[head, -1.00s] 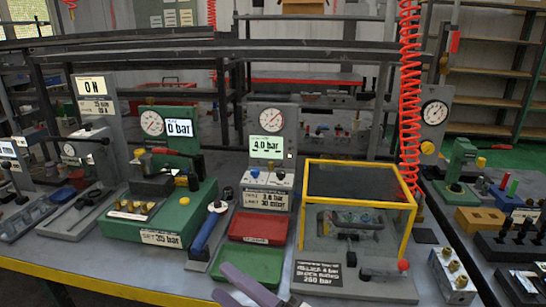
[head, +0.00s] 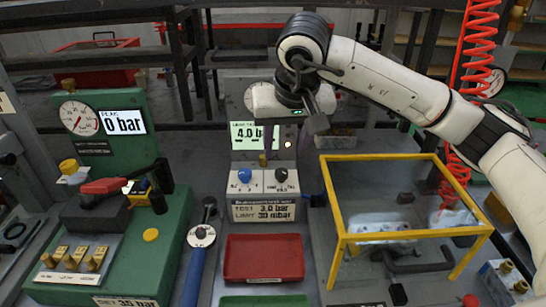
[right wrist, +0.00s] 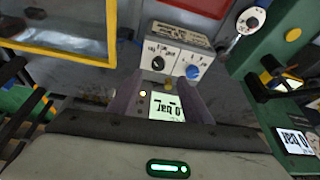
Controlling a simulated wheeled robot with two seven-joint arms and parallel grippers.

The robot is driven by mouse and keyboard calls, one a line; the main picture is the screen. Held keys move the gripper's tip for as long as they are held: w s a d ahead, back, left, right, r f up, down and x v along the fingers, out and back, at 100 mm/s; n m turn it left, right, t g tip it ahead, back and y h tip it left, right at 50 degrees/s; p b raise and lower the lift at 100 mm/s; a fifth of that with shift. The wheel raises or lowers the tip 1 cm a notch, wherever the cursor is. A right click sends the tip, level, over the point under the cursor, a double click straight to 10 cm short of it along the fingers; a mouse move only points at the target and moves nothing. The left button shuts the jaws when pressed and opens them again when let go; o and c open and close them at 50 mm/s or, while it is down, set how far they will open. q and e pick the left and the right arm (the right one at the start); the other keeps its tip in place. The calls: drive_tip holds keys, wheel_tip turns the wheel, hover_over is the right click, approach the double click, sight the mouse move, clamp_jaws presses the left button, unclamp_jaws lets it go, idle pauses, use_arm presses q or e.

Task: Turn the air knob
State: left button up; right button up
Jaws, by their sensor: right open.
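A grey-white test box (head: 263,194) at the middle of the bench carries a blue knob (head: 244,175) on the left and a black knob (head: 281,174) on the right. The knob lettering is too small to read, so I cannot tell which is air. My right gripper (head: 312,112) is open and empty, above and behind the knobs, partly covering the gauge. In the right wrist view its spread fingers (right wrist: 163,92) frame the display; the blue knob (right wrist: 193,72) and black knob (right wrist: 157,60) lie beyond, apart from them. My left gripper is out of view.
A yellow-framed guard (head: 340,200) stands right of the box, below my right arm. A red tray (head: 263,258) lies in front. A green press station (head: 150,240) and blue-handled tool (head: 193,272) are at left. A red coiled hose (head: 478,60) hangs at right.

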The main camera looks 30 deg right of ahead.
sight(280, 172)
drive_tip(key=p+x, duration=0.1)
drive_tip(key=x, duration=0.9)
drive_tip(key=shift+d, duration=0.15)
drive_tip(key=shift+r, duration=0.1)
drive_tip(key=c, duration=1.1)
drive_tip(key=shift+m, duration=0.3)
drive_tip(key=shift+o, duration=0.2)
drive_tip(key=m, duration=0.1)
drive_tip(key=m+h+b, duration=0.1)
drive_tip(key=m, duration=0.1)
drive_tip(key=shift+w+a+g, duration=0.15)
drive_tip(key=shift+a+g, duration=0.1)
drive_tip(key=shift+g, duration=0.05)
drive_tip(key=m, duration=0.1)
drive_tip(key=m+g+h, duration=0.1)
drive_tip(key=m, duration=0.3)
drive_tip(key=shift+w+a+h, duration=0.15)
drive_tip(key=shift+w+h, duration=0.1)
drive_tip(key=shift+h, duration=0.05)
drive_tip(key=shift+m+g, duration=0.3)
